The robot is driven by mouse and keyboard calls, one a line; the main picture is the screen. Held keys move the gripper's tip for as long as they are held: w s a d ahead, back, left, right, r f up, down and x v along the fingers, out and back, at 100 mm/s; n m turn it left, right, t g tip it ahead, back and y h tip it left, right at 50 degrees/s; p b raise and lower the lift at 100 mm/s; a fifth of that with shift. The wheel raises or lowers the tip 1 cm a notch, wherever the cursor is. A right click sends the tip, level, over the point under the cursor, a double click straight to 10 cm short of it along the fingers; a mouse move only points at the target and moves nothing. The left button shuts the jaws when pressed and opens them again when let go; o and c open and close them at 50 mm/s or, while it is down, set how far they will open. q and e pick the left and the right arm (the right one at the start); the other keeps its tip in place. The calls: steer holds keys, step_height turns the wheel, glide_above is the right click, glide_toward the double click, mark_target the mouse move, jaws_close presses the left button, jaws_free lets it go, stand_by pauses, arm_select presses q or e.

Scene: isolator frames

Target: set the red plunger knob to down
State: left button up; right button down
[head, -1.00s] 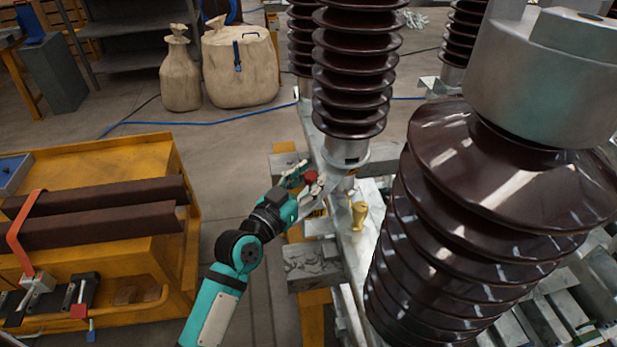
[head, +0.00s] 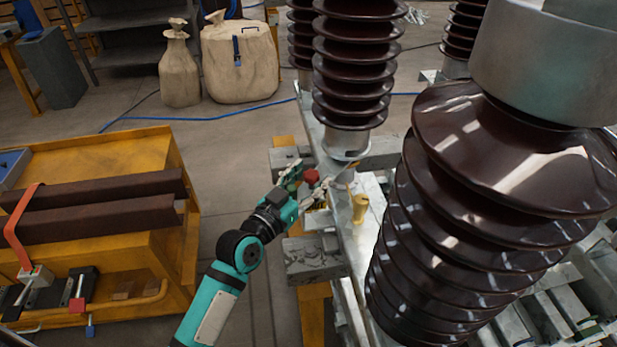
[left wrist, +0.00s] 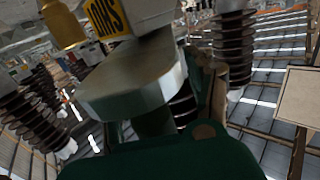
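The red plunger knob (head: 311,177) shows in the head view as a small red cap beside the foot of the middle brown insulator. My left gripper (head: 307,180) is at the knob, with its fingers spread to either side of it. The fingers look apart, and I cannot tell whether either touches the knob. The knob's stem is hidden. In the left wrist view a large grey-green finger part (left wrist: 135,80) fills the middle, and the knob cannot be made out there. My right gripper is not in view.
A brass-coloured fitting (head: 360,208) stands on the metal frame just right of my gripper. Large ribbed brown insulators (head: 470,200) crowd the right. A yellow cart (head: 140,240) with dark beams stands at the left. Open floor lies between cart and frame.

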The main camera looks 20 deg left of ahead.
arm_select(q)
steer(key=shift+r, duration=0.1)
steer(key=v, duration=1.2)
